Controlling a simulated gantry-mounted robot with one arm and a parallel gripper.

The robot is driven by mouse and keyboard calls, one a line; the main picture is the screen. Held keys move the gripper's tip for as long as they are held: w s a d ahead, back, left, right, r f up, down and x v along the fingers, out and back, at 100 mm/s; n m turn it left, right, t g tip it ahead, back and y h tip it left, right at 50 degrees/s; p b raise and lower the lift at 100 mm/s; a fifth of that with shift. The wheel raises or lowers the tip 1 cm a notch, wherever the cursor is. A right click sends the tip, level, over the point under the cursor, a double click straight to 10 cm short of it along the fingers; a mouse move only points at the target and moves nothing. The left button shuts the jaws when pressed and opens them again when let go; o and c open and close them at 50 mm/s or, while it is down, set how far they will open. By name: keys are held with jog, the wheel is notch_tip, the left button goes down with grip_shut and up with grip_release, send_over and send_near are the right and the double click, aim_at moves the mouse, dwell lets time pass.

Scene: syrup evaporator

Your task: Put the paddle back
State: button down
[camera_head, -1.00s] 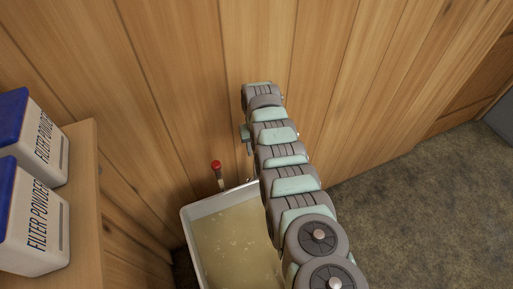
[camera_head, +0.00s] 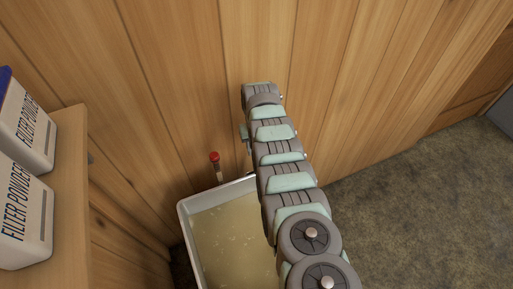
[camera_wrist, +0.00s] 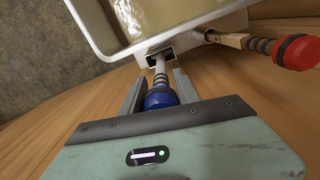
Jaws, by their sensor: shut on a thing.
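My gripper (camera_wrist: 158,88) is shut on a paddle with a blue knob (camera_wrist: 160,99). Its pale shaft (camera_wrist: 160,70) points away from the fingers to a dark square slot (camera_wrist: 161,57) in a white bracket on the tank's side. The shaft's far end lines up with the slot; I cannot tell how deep it sits. A second paddle with a red knob (camera_wrist: 295,52) is in a holder to the right; it also shows in the head view (camera_head: 214,157). In the head view my arm hides the blue-knobbed paddle and the slot.
The white tank (camera_head: 187,235) holds cloudy yellowish liquid (camera_head: 235,240). A wooden plank wall (camera_head: 170,90) stands close behind. White filter powder jugs (camera_head: 22,215) with blue caps stand on a wooden shelf (camera_head: 72,190) at left. The floor (camera_head: 420,210) at right is clear.

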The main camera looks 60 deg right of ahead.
jog(key=shift+c, duration=0.9)
grip_release()
jog(key=shift+r, duration=0.15)
jog(key=shift+r+p, duration=3.5)
jog(key=shift+r, duration=0.4)
